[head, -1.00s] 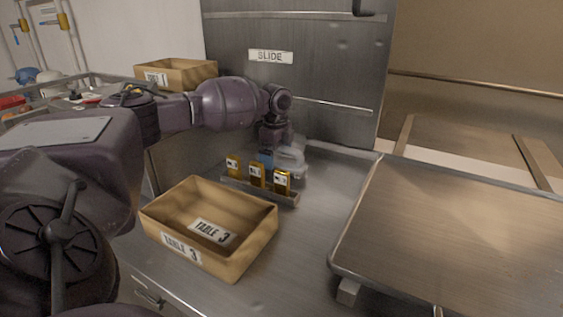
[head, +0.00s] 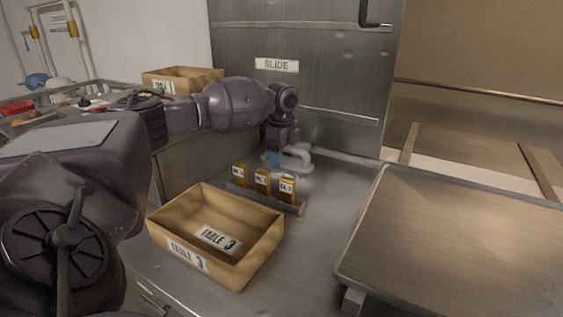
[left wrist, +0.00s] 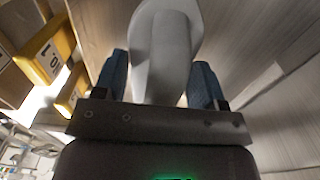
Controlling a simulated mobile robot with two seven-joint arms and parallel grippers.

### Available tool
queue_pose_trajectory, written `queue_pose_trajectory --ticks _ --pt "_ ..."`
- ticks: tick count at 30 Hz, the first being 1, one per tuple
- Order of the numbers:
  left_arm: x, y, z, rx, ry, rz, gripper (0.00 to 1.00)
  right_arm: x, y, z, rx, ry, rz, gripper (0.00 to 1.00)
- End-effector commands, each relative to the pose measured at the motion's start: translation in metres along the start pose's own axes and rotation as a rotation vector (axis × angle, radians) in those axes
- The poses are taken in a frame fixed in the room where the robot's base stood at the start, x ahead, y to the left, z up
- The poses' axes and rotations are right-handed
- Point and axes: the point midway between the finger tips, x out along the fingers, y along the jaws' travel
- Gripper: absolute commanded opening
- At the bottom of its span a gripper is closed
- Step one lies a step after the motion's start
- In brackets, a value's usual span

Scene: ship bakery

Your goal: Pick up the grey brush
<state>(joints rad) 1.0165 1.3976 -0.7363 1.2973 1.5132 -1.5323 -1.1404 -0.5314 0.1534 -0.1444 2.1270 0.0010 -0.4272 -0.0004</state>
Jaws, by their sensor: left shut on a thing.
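The grey brush (head: 298,158) is pale and smooth in the head view, just behind a short rack of yellow tags on the metal counter. My left gripper (head: 275,160) is at its left end and shut on it. In the left wrist view the brush (left wrist: 160,50) is a pale grey piece with a rounded, wider end, between the two blue fingertips (left wrist: 159,85). I cannot see its bristles clearly. My right gripper is in neither view.
The rack (head: 295,208) holds yellow numbered tags (head: 262,182). A cardboard box marked TABLE 3 (head: 170,245) stands in front of it. Another box (head: 205,82) is behind my left arm. A metal tray (head: 455,235) lies at the right; a SLIDE panel (head: 320,85) is behind.

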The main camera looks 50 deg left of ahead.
Motion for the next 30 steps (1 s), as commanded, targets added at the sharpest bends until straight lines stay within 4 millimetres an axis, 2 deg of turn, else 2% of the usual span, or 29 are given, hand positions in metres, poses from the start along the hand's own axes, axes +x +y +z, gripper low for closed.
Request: queue_pose_trajectory --ticks 1,6,15,21,30 --pt "-0.018 -0.001 0.000 0.000 0.003 -0.009 0.38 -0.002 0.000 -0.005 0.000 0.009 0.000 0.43" --pt "-0.063 -0.001 0.000 0.000 0.005 -0.012 0.38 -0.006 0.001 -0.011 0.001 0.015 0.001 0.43" --pt "-0.133 0.000 0.000 0.001 0.004 -0.008 0.38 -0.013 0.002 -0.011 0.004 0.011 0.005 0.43" --pt "-0.163 -0.001 0.000 0.000 0.002 -0.006 0.38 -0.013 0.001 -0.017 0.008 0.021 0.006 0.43" --pt "-0.175 -0.001 0.000 0.000 0.000 -0.002 0.38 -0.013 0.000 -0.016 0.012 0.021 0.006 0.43"
